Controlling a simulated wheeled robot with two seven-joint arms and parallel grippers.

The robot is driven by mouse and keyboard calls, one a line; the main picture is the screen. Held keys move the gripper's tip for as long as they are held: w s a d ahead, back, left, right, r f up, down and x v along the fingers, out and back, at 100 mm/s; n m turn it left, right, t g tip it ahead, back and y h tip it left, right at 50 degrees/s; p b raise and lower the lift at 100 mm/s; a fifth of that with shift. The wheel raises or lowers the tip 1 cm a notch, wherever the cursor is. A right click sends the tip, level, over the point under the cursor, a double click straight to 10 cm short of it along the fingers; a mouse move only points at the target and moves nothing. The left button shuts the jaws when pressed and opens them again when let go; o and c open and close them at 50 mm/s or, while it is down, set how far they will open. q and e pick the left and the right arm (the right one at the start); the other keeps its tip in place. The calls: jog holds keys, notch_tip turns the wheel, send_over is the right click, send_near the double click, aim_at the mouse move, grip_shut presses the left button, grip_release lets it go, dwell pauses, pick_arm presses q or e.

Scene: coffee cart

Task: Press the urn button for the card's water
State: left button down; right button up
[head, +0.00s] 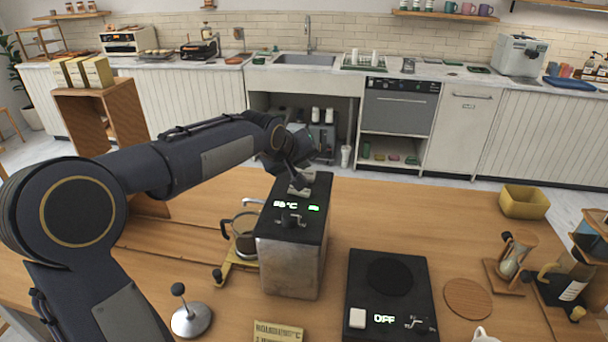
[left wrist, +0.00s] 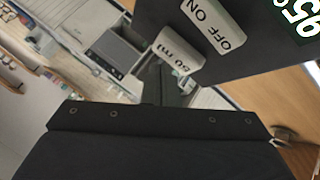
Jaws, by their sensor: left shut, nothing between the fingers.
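The urn (head: 287,262) is a metal box with a black top on the wooden counter, left of centre. Its lit display (head: 286,205) appears to read 95 °C. My left gripper (head: 291,177) is shut and empty, pointing down at the far part of the urn's top, close to pale buttons (head: 300,187). In the left wrist view a white button marked 50 ml (left wrist: 178,55) and an OFF/ON switch (left wrist: 214,24) show beside the display (left wrist: 298,18). I cannot tell whether the fingertips touch a button. The card (head: 278,332) is cut off at the bottom edge; its text is only partly readable.
A glass pot (head: 244,232) stands left of the urn and a tamper-like tool (head: 190,318) in front of it. A black scale or hotplate (head: 388,325) showing OFF sits to the right. A round coaster (head: 468,298) and yellow bin (head: 524,202) are farther right. Counter behind the plate is clear.

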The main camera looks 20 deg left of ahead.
pick_arm(q)
jog(key=shift+f+b, duration=0.55)
jog(key=shift+f, duration=0.25)
dwell(0.7)
jog(key=shift+r, duration=0.1)
jog(key=shift+r+p, duration=0.75)
jog(key=shift+r, duration=0.2)
jog(key=shift+r, duration=0.1)
notch_tip(320, 180, up, 5)
jog(key=p, duration=0.3)
jog(key=shift+p, duration=0.4)
dwell(0.3)
